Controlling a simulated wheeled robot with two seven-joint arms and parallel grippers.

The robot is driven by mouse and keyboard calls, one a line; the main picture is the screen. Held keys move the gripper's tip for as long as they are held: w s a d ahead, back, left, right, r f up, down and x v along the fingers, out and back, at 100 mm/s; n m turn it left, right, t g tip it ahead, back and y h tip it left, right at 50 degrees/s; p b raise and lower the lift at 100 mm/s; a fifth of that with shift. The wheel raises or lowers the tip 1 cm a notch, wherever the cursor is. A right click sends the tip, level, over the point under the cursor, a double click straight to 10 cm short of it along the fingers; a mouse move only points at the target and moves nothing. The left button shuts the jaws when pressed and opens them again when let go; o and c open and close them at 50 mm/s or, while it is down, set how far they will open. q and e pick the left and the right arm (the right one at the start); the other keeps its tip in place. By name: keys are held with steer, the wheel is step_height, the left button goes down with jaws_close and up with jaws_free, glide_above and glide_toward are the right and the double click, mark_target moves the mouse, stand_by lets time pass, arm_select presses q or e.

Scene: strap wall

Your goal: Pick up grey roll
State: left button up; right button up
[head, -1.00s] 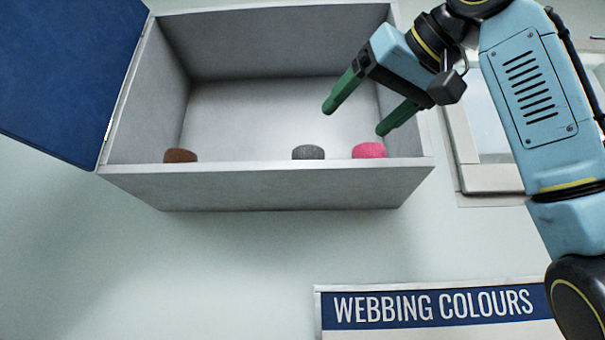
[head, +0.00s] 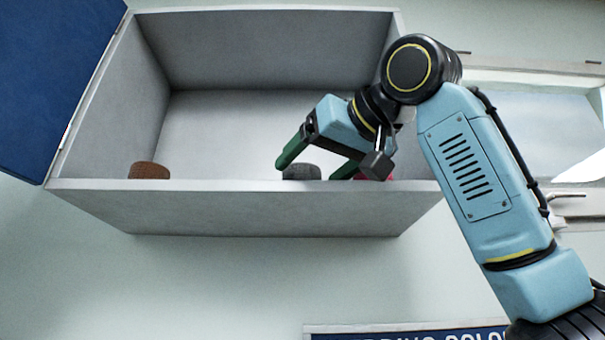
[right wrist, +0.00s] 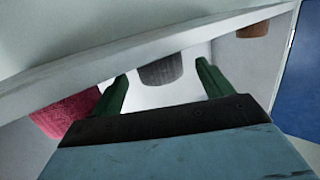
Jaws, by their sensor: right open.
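The grey roll (head: 301,172) sits in the open wall cabinet, just behind its front lip, which hides its lower part. My right gripper (head: 312,172) is open, with its green fingers reaching into the cabinet around the grey roll's place. In the right wrist view the grey roll (right wrist: 160,71) shows between the two open fingers (right wrist: 162,85), apart from both. My left gripper is not in view.
A pink roll (right wrist: 66,114) is close beside one finger; in the head view my gripper mostly covers it. A brown roll (head: 149,171) sits at the cabinet's left end. The cabinet's front lip (head: 230,187) is low, and its blue door (head: 50,80) hangs open at left.

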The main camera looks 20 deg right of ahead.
mark_target(313, 170)
steer(key=p+x, duration=0.1)
steer(key=x, duration=0.3)
steer(key=shift+w, duration=0.25)
steer(key=shift+s, duration=0.25)
steer(key=shift+c, duration=1)
steer(key=shift+w, duration=0.1)
steer(key=c, duration=0.9)
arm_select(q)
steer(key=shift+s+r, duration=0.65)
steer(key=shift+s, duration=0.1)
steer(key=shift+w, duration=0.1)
arm_select(e)
steer(key=shift+r, duration=0.1)
steer(key=shift+r, duration=1.15)
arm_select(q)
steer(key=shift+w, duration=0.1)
arm_select(e)
steer(key=shift+r, duration=3.7)
